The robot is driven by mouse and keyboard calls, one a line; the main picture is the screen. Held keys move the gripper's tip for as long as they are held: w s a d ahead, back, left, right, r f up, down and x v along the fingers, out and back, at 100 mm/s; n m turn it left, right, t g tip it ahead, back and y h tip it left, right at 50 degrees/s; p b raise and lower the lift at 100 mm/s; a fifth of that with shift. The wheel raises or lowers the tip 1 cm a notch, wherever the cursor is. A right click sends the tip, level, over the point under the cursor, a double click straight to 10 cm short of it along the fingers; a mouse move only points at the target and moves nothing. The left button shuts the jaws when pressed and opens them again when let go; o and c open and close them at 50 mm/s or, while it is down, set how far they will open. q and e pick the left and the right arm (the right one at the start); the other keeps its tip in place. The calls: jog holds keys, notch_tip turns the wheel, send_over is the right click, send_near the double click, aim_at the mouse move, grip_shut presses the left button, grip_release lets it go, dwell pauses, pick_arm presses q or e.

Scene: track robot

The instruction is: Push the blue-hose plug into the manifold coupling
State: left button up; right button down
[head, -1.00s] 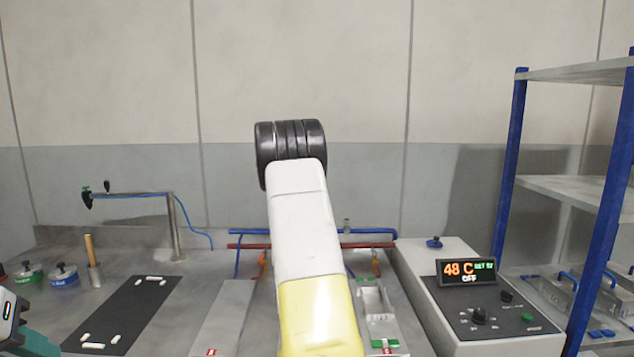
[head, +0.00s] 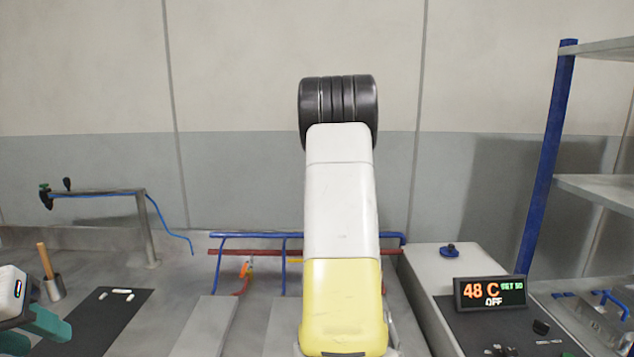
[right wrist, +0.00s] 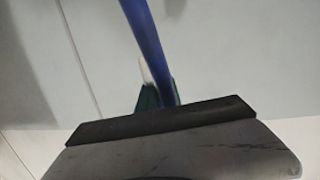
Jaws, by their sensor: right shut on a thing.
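In the right wrist view the blue hose (right wrist: 144,40) runs down from the top edge to the teal fingers of my right gripper (right wrist: 158,98). The gripper is shut on it. The hose's plug is hidden behind the dark-edged grey body in front. My right gripper is out of the head view. The manifold of blue pipe (head: 260,235) and red pipe (head: 228,251) stands along the back. An orange fitting (head: 247,268) shows on it; I cannot tell the coupling. My right arm covers part of the manifold. My left gripper (head: 50,335) is at the lower left, empty; its opening is unclear.
A metal stand (head: 150,235) with a thin blue line stands at the back left. A pot with a wooden handle (head: 54,288) and a black mat (head: 110,320) are near my left gripper. A console with a display (head: 490,292) and a blue-post shelf (head: 548,160) are on the right.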

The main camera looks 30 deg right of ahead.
dwell(0.3)
jog(key=shift+s+a+f, duration=0.1)
jog(key=shift+f, duration=2.75)
jog(key=shift+f, duration=1.65)
jog(key=c, duration=1.5)
grip_release()
jog(key=shift+o, duration=0.2)
jog(key=v, duration=0.7)
jog(key=shift+s+a+r, duration=0.15)
jog(key=shift+s+a, duration=0.1)
jog(key=shift+s, duration=0.05)
